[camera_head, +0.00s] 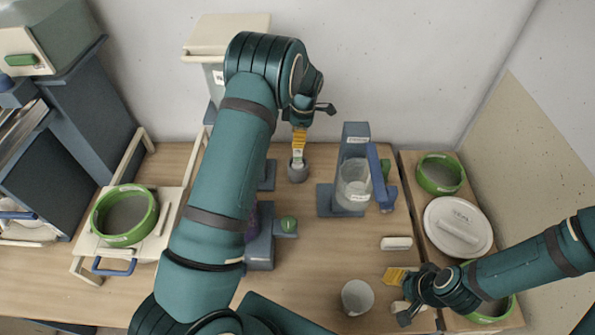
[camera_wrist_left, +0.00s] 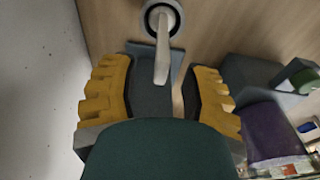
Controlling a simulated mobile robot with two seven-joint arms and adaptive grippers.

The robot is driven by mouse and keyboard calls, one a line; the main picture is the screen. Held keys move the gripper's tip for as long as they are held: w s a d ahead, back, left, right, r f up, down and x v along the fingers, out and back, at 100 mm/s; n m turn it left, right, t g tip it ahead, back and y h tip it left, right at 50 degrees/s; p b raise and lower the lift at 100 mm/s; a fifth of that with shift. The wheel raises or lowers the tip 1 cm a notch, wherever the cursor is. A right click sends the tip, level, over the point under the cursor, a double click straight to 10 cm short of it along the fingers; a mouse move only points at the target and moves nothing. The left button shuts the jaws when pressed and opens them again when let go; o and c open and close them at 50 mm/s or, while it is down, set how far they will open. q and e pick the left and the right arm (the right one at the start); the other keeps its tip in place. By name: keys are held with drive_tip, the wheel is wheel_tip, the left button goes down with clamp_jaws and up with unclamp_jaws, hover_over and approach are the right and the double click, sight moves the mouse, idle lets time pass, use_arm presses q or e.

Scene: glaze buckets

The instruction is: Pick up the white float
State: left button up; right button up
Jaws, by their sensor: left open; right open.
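The white float (camera_wrist_left: 163,58), a slim pale stick, stands in a small round grey holder (camera_wrist_left: 148,14) in the left wrist view. My left gripper (camera_head: 299,140) is open above the holder (camera_head: 298,172) in the head view. In the left wrist view its yellow fingers (camera_wrist_left: 160,75) lie on both sides of the float, with a gap on each side. My right gripper (camera_head: 397,290) is open, low at the right of the table, close to a small white block (camera_head: 400,307).
A clear labelled jar (camera_head: 354,188) on a blue-grey stand (camera_head: 354,140) is right of the holder. A white cup (camera_head: 357,297) and another white block (camera_head: 396,243) lie nearer. Green-rimmed buckets (camera_head: 440,173) and a white lid (camera_head: 458,218) fill the right tray.

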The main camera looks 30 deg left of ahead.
use_arm(q)
drive_tip(key=shift+w+f, duration=0.1)
drive_tip(key=shift+f, duration=0.1)
hover_over(297, 163)
drive_tip(key=shift+w+a+f, duration=0.1)
drive_tip(key=shift+w+f, duration=0.05)
drive_tip(key=shift+f, duration=1)
drive_tip(key=shift+w+f, duration=0.1)
drive_tip(key=shift+f, duration=1.05)
clamp_jaws()
